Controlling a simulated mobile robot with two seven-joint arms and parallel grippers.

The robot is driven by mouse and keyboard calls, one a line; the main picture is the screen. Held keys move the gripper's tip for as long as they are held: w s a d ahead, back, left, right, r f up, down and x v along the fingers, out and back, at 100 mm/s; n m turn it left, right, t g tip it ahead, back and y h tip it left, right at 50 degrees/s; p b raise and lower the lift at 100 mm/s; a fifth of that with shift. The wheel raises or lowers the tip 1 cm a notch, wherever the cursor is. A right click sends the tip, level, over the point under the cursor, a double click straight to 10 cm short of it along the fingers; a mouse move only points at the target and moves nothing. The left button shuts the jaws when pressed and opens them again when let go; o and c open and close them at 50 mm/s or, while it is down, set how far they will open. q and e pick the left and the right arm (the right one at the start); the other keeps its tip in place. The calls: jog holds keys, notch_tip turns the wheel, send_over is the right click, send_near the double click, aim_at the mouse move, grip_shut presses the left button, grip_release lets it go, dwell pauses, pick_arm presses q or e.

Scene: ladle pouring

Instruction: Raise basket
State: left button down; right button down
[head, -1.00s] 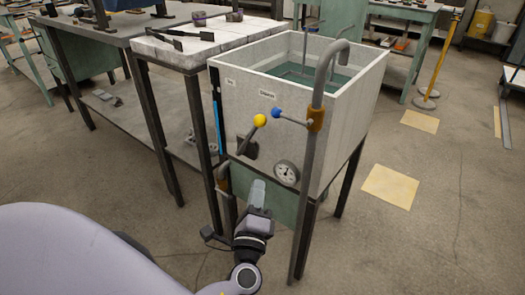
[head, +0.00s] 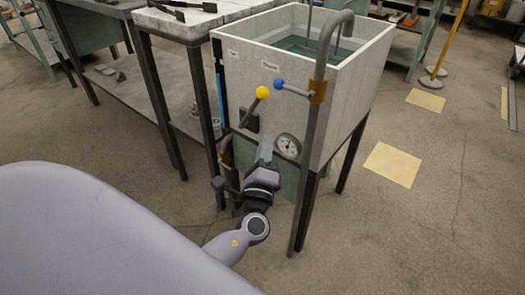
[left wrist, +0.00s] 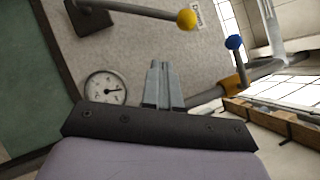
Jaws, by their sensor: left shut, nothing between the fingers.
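The white tank (head: 345,85) stands on dark legs with greenish liquid (head: 313,47) inside. A thin rod (head: 308,18) rises from the liquid. I cannot make out a basket; the depth of the tank is hidden. On the tank's front are a lever with a yellow knob (head: 262,92), a blue-knobbed lever (head: 279,84) on the upright pipe, and a round gauge (head: 288,146). My left gripper (head: 267,146) is shut and empty, just left of the gauge and below the yellow knob. In the left wrist view its fingers (left wrist: 162,82) point toward the yellow knob (left wrist: 187,19), apart from it.
A bent grey pipe (head: 312,130) stands at the tank's front right. A bench with a pale tiled top (head: 190,22) adjoins the tank on the left. Yellow floor patches (head: 392,164) lie right of the tank, where the floor is open.

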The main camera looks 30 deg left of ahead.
aim_at(251, 111)
pick_arm(q)
jog(key=w+a+r, duration=0.3)
jog(key=w+a, duration=0.2)
jog(key=w, duration=0.1)
jog(key=shift+a+r+p, duration=0.25)
jog(key=shift+a+p, duration=0.1)
jog(key=shift+p, duration=0.05)
pick_arm(e)
jog(key=shift+s+d+f, duration=0.15)
jog(key=shift+d+f, duration=0.15)
jog(key=shift+d, duration=0.1)
pick_arm(q)
jog(key=shift+r, duration=0.1)
pick_arm(e)
jog(key=shift+s, duration=0.1)
